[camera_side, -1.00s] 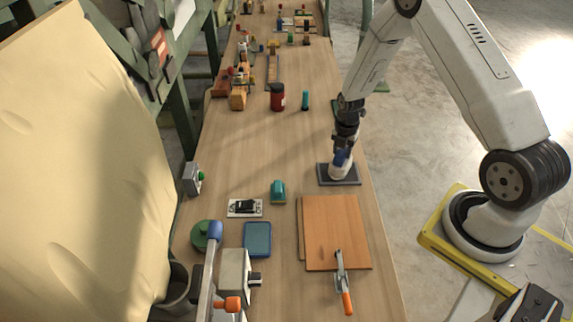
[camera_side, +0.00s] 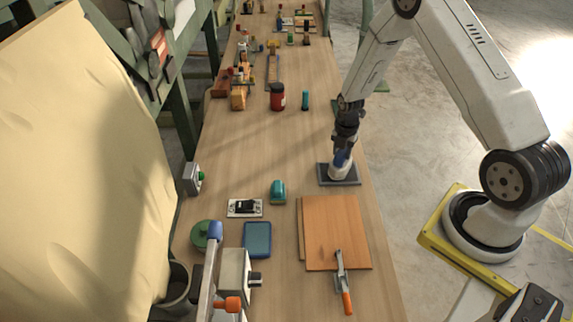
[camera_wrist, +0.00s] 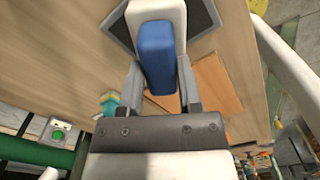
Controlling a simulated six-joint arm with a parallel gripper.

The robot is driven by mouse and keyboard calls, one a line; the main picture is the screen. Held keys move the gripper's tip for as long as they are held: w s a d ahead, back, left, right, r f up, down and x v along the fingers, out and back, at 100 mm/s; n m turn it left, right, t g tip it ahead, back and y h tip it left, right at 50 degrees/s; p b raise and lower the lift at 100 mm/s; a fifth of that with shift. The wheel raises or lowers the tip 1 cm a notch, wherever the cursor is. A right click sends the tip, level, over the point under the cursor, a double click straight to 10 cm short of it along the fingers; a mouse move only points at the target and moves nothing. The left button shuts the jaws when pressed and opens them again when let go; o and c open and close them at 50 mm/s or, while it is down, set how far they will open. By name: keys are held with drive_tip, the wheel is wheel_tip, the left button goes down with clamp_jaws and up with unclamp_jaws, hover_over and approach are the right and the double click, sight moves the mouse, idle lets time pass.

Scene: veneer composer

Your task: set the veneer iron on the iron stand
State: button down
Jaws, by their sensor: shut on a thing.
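The veneer iron has a white body (camera_side: 340,171) and a blue handle (camera_side: 342,157). In the side view it is upright over the dark grey iron stand (camera_side: 325,180), inside the stand's outline and looking in contact with it. My gripper (camera_side: 343,150) is directly above, shut on the blue handle. In the wrist view the handle (camera_wrist: 156,55) lies between my two grey fingers, with the white body (camera_wrist: 158,10) beyond it and the dark stand (camera_wrist: 205,14) behind. The iron's underside is hidden.
A teal object (camera_side: 278,191) and a blue pad (camera_side: 257,239) lie to the left. A red can (camera_side: 277,97) stands farther back.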

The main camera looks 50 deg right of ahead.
drive_tip(key=shift+f, duration=0.25)
idle(0.4)
drive_tip(key=shift+c, duration=1)
unclamp_jaws()
drive_tip(key=shift+r, duration=0.15)
drive_tip(key=shift+r, duration=3.3)
drive_tip(key=shift+r, duration=0.1)
